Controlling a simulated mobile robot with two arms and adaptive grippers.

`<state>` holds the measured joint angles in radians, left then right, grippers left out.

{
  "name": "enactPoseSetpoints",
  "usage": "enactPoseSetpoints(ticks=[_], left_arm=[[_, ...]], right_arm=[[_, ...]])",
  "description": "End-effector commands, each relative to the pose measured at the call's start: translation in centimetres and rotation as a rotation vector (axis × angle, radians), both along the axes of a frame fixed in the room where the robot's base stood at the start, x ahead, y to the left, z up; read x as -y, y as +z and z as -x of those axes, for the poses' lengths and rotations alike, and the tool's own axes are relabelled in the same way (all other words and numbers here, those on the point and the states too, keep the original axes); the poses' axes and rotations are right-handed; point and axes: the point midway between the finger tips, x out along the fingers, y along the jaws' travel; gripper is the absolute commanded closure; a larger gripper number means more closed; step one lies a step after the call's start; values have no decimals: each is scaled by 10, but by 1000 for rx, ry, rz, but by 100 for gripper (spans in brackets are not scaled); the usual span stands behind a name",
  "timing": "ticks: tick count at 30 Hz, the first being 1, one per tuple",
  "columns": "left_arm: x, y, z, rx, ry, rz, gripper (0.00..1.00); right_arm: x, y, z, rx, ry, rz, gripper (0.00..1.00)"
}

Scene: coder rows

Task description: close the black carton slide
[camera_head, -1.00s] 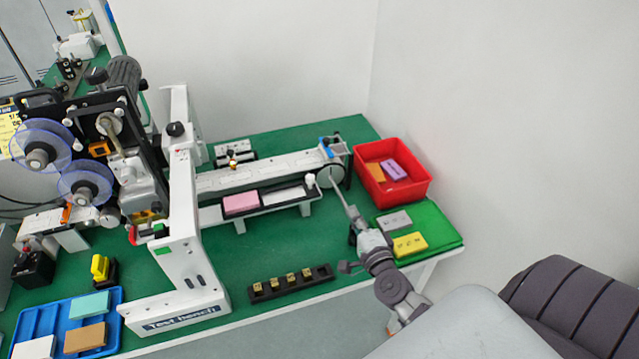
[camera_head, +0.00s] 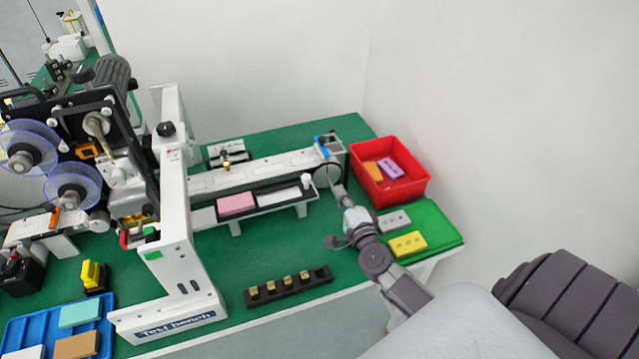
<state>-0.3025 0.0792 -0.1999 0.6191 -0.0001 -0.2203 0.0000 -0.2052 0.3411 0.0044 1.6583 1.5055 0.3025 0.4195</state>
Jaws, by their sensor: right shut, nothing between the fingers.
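The black carton slide (camera_head: 262,204) is a long, low black tray on a white rail at the front of the white machine. A pink carton (camera_head: 237,205) lies in its left part, and a white strip (camera_head: 281,196) shows in its right part. A small white knob (camera_head: 306,180) stands at its right end. My right gripper (camera_head: 333,178) is shut and empty. It is just right of the knob, in front of the machine's round end, and a small gap seems to separate it from the knob. My left gripper is out of view.
A red bin (camera_head: 424,190) with small blocks stands right of my gripper. A green tray (camera_head: 447,232) with a grey and a yellow block lies in front of it. A black holder (camera_head: 290,293) with several brass pieces lies at the front. The green bench between holder and slide is clear.

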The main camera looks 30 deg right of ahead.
Motion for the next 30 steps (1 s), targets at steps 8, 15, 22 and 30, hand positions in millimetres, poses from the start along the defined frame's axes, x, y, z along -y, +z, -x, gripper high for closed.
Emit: enactPoseSetpoints(ticks=[8,15,22,30], left_arm=[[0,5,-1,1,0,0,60],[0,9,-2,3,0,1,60],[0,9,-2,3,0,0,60],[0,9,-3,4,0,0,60]], right_arm=[[-1,2,-48,-1,2,-4,100],[-22,0,-59,-2,-1,0,100],[-25,-1,-60,-1,-1,1,100],[-27,0,-60,-1,0,0,100]])
